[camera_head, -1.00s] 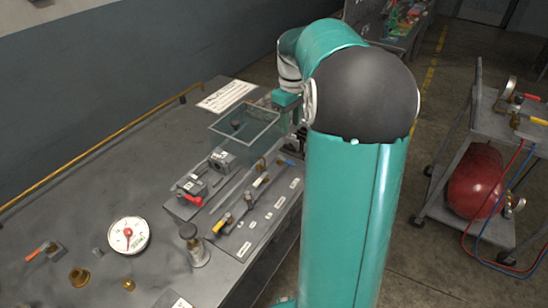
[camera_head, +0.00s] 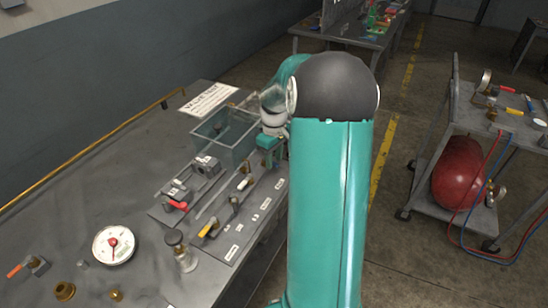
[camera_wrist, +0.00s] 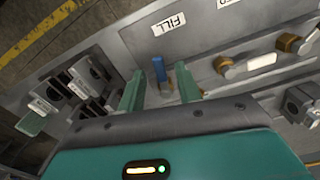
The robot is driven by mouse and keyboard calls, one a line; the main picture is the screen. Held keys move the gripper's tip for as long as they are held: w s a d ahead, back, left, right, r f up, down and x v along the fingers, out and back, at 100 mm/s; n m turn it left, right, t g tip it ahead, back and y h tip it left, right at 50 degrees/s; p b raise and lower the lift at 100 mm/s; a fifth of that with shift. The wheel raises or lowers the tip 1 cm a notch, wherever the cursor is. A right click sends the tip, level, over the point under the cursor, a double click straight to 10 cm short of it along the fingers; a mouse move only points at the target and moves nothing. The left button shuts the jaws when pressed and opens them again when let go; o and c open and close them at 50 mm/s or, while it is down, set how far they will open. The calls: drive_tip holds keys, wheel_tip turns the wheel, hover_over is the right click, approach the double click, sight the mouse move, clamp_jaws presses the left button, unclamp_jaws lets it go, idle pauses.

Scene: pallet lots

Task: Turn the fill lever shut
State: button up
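The fill lever (camera_wrist: 159,70) has a blue handle and shows in the wrist view below the white FILL label (camera_wrist: 169,23). My gripper (camera_wrist: 160,78) is open, with one green finger on each side of the lever. The blue handle stands in the gap with space visible on both sides, so no grip shows. How deep the fingers reach around it is hard to tell. In the head view, my gripper (camera_head: 271,147) is at the far end of the valve panel (camera_head: 262,203), and my arm hides the lever.
Brass valves (camera_wrist: 228,66) sit right of the lever in the wrist view. In the head view, a clear tank (camera_head: 222,130) stands left of my gripper. A red-handled valve (camera_head: 175,204), a yellow-handled valve (camera_head: 209,228) and a gauge (camera_head: 113,245) are nearer. A cart (camera_head: 510,118) stands right.

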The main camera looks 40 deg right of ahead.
drive_tip(key=shift+f, duration=0.2)
clamp_jaws()
